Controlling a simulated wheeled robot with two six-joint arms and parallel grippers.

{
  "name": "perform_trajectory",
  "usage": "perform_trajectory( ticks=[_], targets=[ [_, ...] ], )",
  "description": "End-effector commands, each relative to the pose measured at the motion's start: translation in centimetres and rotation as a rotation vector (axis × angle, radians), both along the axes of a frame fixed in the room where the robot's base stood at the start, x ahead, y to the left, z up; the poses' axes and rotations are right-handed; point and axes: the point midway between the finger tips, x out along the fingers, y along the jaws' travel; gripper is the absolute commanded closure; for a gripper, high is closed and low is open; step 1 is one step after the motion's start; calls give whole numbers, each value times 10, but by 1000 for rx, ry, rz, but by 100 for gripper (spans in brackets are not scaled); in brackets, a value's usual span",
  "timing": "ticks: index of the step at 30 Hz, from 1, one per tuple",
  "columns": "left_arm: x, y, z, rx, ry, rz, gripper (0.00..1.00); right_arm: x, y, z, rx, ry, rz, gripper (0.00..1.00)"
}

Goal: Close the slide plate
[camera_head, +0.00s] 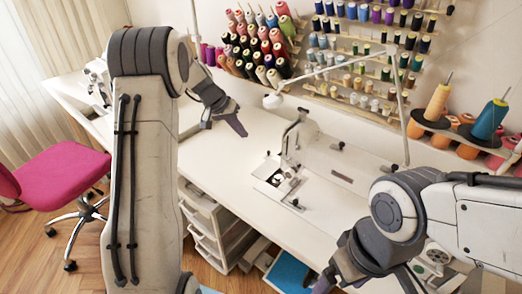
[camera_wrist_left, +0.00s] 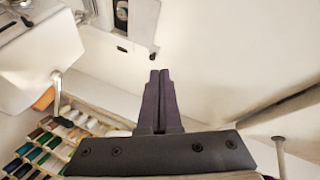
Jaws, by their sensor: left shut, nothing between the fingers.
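The white sewing machine (camera_head: 320,158) stands on the long white table, near its middle in the head view. The slide plate area (camera_head: 273,182) is at the left end of its bed, with dark and metal parts showing; I cannot tell how far the plate is open. My left gripper (camera_head: 237,126) is above the table, left of and apart from the machine. In the left wrist view its fingers (camera_wrist_left: 158,92) are together and empty, below the pale bed panel (camera_wrist_left: 128,22) in the picture. My right gripper (camera_head: 322,284) is at the bottom edge, partly cut off; its jaw opening is unclear.
Thread racks (camera_head: 350,50) line the wall behind, and large cones (camera_head: 437,102) stand on a shelf at the right. The white table (camera_head: 215,160) is clear left of the machine. Drawers (camera_head: 215,225) sit below, and a pink chair (camera_head: 60,170) stands at the left.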

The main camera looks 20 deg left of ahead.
Motion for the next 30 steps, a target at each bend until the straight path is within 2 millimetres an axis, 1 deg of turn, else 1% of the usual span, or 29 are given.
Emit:
perform_trajectory(
  ticks=[1,3,6,8,11,22,27,30],
  targets=[
    [8,14,-4,-14,-18,8,100,0,0,-2,-1,1,0,11],
    [15,25,-4,-25,-39,8,100,0,0,-2,-1,1,0,11],
    [20,30,-7,-33,-55,6,100,0,0,-2,-1,1,0,11],
    [22,29,-11,-35,-55,6,100,0,0,-2,-1,1,0,11],
    [27,23,-23,-34,-52,4,100,0,0,-2,-1,1,0,11],
    [57,-5,-89,-33,-51,5,100,0,0,3,-1,1,0,11],
    [61,-30,-94,-32,-53,4,100,0,0,7,-1,1,0,11],
    [62,-38,-97,-33,-54,6,100,0,0,9,-1,1,0,11]
  ],
)
